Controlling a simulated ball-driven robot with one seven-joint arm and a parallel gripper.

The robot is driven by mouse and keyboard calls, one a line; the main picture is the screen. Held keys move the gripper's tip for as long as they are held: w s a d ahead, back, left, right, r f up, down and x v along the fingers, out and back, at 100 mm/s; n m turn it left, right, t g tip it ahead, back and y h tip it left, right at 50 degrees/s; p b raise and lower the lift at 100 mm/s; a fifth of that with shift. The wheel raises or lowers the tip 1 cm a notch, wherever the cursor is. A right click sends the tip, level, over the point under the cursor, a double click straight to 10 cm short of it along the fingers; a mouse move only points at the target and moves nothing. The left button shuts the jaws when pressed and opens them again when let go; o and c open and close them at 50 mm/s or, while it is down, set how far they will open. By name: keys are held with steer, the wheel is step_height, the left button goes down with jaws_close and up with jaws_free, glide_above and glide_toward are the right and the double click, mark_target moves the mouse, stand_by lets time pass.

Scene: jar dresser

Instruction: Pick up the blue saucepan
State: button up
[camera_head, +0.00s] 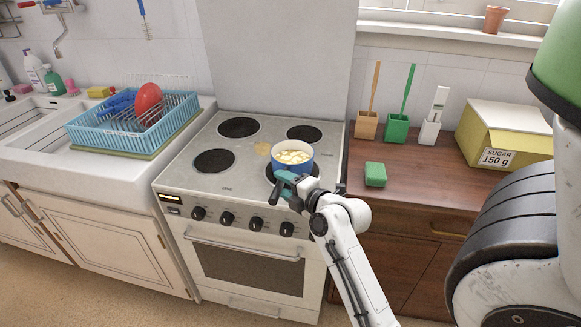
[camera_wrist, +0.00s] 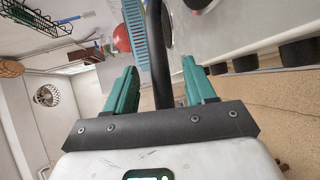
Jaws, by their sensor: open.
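The blue saucepan (camera_head: 292,160) stands on the front right burner of the stove in the head view. It has a white inside and holds pale yellow pieces. My gripper (camera_head: 284,184) is at its near side, by the front edge of the stove top. In the wrist view my gripper (camera_wrist: 160,82) has its two green fingers apart. A black bar (camera_wrist: 159,50), which looks like the saucepan's handle, runs between them with gaps on both sides. The handle is mostly hidden by my gripper in the head view.
The stove (camera_head: 225,180) has three bare burners and knobs along its front. A blue dish rack (camera_head: 120,135) with a red item stands left. On the brown counter (camera_head: 410,178) to the right are a green sponge (camera_head: 375,174), brush holders and a yellow sugar box (camera_head: 495,150).

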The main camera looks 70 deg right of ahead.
steer(key=shift+x, duration=1.15)
jaws_close()
steer(key=shift+r, duration=0.1)
